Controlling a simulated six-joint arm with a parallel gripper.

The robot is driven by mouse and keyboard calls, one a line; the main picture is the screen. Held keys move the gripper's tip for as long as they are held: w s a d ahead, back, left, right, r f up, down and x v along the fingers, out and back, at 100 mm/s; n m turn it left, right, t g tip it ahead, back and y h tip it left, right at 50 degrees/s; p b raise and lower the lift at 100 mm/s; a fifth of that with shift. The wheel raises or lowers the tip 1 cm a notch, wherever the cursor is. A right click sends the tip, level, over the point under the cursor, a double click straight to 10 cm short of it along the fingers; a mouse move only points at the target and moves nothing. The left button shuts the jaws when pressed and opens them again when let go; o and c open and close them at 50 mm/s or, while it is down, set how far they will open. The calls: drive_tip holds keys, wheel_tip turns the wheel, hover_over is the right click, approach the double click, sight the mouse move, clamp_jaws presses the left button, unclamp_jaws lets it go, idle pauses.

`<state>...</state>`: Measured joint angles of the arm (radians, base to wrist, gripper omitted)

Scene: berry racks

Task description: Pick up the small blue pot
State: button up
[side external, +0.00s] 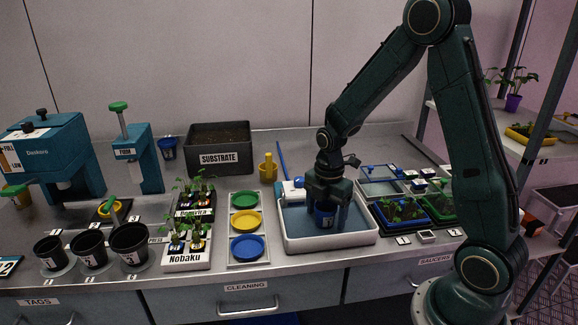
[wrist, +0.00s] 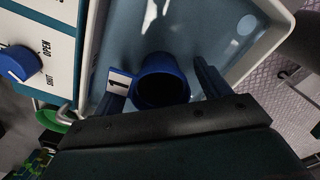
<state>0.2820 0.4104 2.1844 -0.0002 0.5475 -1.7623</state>
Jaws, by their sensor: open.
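The small blue pot (side external: 325,219) stands in the white basin with a blue-grey floor (side external: 330,241). My gripper (side external: 327,212) is lowered over it, with its fingers down on either side. In the wrist view the blue pot (wrist: 162,80) shows its round dark opening between the two fingers of my gripper (wrist: 165,85). A white tag with a "1" (wrist: 119,82) is at the pot's left side, close to the left finger. A gap shows between the pot and the right finger. Whether the left finger touches the pot or tag I cannot tell.
The basin's rim surrounds the pot. A white panel with a blue knob (wrist: 22,64), marked OPEN and SHUT, is beside the basin. Green, yellow and blue saucers (side external: 246,247) lie to the left. Seedling trays (side external: 402,212) stand to the right. Black pots (side external: 129,243) stand far left.

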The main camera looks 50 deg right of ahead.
drive_tip(key=shift+f, duration=0.4)
drive_tip(key=c, duration=1.1)
